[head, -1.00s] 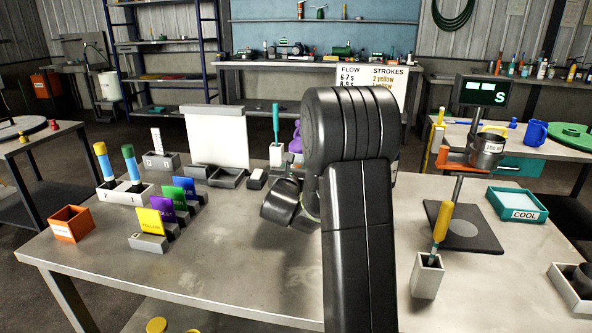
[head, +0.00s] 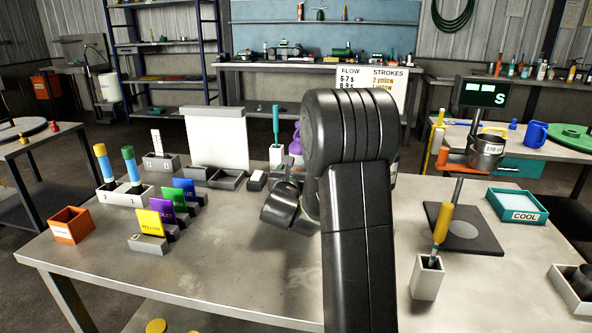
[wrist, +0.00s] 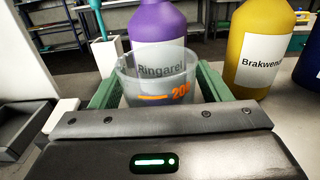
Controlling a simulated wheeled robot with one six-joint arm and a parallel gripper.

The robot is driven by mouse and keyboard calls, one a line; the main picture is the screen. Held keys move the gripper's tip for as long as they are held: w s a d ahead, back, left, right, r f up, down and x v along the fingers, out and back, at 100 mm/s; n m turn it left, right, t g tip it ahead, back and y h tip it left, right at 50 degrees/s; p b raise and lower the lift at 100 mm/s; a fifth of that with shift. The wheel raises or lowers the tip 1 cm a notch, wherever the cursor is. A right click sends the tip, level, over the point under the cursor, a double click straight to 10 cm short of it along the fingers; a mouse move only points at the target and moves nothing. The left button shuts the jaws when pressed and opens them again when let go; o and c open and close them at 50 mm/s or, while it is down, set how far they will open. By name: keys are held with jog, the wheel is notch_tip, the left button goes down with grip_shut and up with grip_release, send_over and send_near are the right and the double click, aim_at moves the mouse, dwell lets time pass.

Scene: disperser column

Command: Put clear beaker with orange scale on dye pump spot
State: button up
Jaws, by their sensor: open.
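The clear beaker with an orange scale (wrist: 152,62) stands upright between the green jaws of my gripper (wrist: 158,86) in the wrist view. The jaws are open, one on each side of it; I cannot tell whether either touches it. Its lower part is hidden by the gripper body. A purple bottle (wrist: 158,22), labelled Ringarel, stands just behind it and shows through the clear wall. In the head view my arm hides the beaker and the jaws. I cannot make out a marked dye pump spot.
A yellow bottle (wrist: 262,45) stands right of the beaker. A white panel (head: 216,138) and grey trays (head: 228,179) are left of my arm. A white holder with a yellow-handled tool (head: 427,280) is at right. The table's front middle is clear.

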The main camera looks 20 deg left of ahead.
jog(key=v, duration=1.1)
jog(key=shift+s, duration=0.1)
jog(key=shift+s+d, duration=0.2)
jog(key=shift+s, duration=0.15)
